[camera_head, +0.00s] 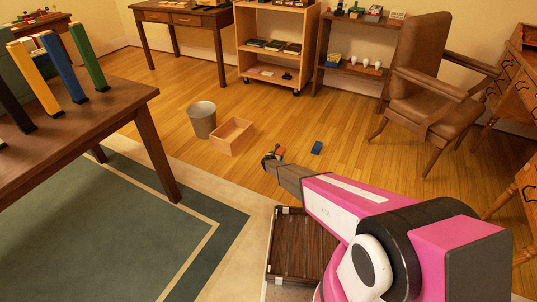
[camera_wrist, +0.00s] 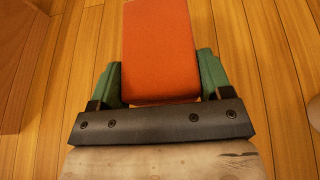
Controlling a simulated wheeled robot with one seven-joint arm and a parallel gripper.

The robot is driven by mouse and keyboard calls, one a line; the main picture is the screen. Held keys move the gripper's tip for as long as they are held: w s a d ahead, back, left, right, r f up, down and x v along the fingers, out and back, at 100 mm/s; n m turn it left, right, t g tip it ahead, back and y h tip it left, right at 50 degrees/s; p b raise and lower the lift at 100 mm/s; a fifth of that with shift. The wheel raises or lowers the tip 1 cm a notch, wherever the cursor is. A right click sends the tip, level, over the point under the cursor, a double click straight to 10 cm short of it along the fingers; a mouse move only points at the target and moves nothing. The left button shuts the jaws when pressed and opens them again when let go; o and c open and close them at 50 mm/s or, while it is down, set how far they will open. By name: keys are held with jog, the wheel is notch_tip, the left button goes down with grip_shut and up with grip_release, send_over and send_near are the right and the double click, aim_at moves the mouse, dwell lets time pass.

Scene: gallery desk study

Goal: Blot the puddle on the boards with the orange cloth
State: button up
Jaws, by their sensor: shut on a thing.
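The orange cloth (camera_wrist: 158,50) looks like a thick folded pad in the wrist view. It sits between the two green fingers of my gripper (camera_wrist: 160,82), which is shut on it. In the head view my gripper (camera_head: 272,156) is over the wooden floor, with a small bit of the orange cloth (camera_head: 280,151) showing at its tip. I cannot tell whether the cloth touches the boards (camera_head: 352,160). I cannot make out the puddle for sure; a pale round patch (camera_wrist: 315,108) is cut off at the wrist view's right edge.
A blue block (camera_head: 316,147) lies on the boards right of my gripper. An open wooden box (camera_head: 232,135) and a grey bin (camera_head: 202,119) stand to its left. A brown armchair (camera_head: 425,90) is at the right, a table (camera_head: 95,125) at the left.

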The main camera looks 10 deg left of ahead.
jog(key=shift+a+f, duration=0.1)
jog(key=shift+f, duration=2.8)
jog(key=shift+f, duration=0.6)
jog(key=shift+s, duration=0.1)
jog(key=shift+s+a, duration=0.15)
jog(key=shift+s, duration=0.3)
jog(key=shift+w+d, duration=0.35)
jog(key=shift+d, duration=0.4)
jog(key=shift+w, duration=0.15)
